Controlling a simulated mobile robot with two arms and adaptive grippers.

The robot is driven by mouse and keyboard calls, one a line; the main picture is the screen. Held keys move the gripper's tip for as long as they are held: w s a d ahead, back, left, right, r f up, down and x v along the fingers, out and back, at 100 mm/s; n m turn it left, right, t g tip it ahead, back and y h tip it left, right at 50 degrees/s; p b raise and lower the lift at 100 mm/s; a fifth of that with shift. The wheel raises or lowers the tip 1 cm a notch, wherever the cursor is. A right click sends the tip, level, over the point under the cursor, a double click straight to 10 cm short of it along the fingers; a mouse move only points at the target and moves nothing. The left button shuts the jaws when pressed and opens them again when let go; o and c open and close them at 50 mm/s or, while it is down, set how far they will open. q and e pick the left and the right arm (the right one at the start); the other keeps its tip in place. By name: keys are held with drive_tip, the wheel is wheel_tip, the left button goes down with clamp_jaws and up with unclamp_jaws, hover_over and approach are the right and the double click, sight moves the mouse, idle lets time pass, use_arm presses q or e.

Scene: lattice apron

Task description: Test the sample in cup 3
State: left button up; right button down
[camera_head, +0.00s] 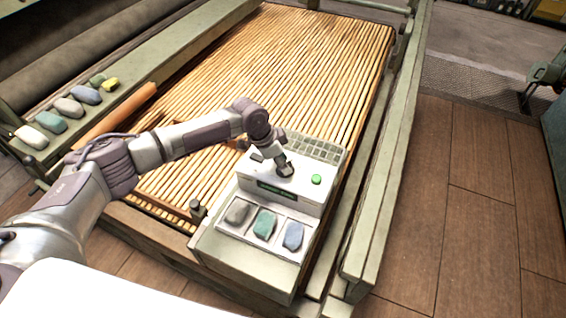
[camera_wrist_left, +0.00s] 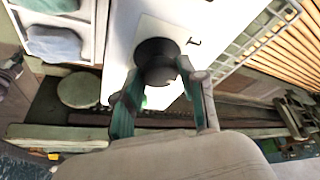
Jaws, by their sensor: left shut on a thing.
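A white and pale grey tester (camera_head: 268,178) stands on the front corner of the slatted bed, with a dark display strip, a green button (camera_head: 316,179) and a key grid. Its front tray (camera_head: 272,252) has three compartments holding a grey lump (camera_head: 237,212), a teal lump (camera_head: 264,225) and a blue lump (camera_head: 292,237). No cup numbers are readable. My left gripper (camera_head: 285,171) is on the tester's top, left of the button. The left wrist view shows its fingers (camera_wrist_left: 160,76) shut on a dark round piece (camera_wrist_left: 156,54) at the tester's white top. My right gripper is not in view.
Several coloured lumps (camera_head: 69,107) lie along the rail at the left. An orange-brown roller (camera_head: 115,116) lies beside the slatted bed (camera_head: 300,60). A small dark post (camera_head: 197,209) stands at the tester's left. A long pale rail (camera_head: 390,180) runs along the right, with open wooden floor beyond.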

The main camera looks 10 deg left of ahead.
use_arm(q)
drive_tip(key=m+b, duration=0.1)
drive_tip(key=m, duration=0.1)
drive_tip(key=m+g+b, duration=0.1)
drive_tip(key=m+b, duration=0.1)
drive_tip(key=shift+w+f+h, duration=0.2)
drive_tip(key=shift+h, duration=0.2)
drive_tip(key=shift+w+r+m+g+b, duration=0.1)
drive_tip(key=shift+r+m+g+b, duration=0.1)
drive_tip(key=shift+m+g+b, duration=1.1)
drive_tip(key=shift+m+t+b, duration=0.3)
drive_tip(key=shift+m, duration=0.4)
drive_tip(key=o, duration=1.1)
drive_tip(key=v, duration=1.2)
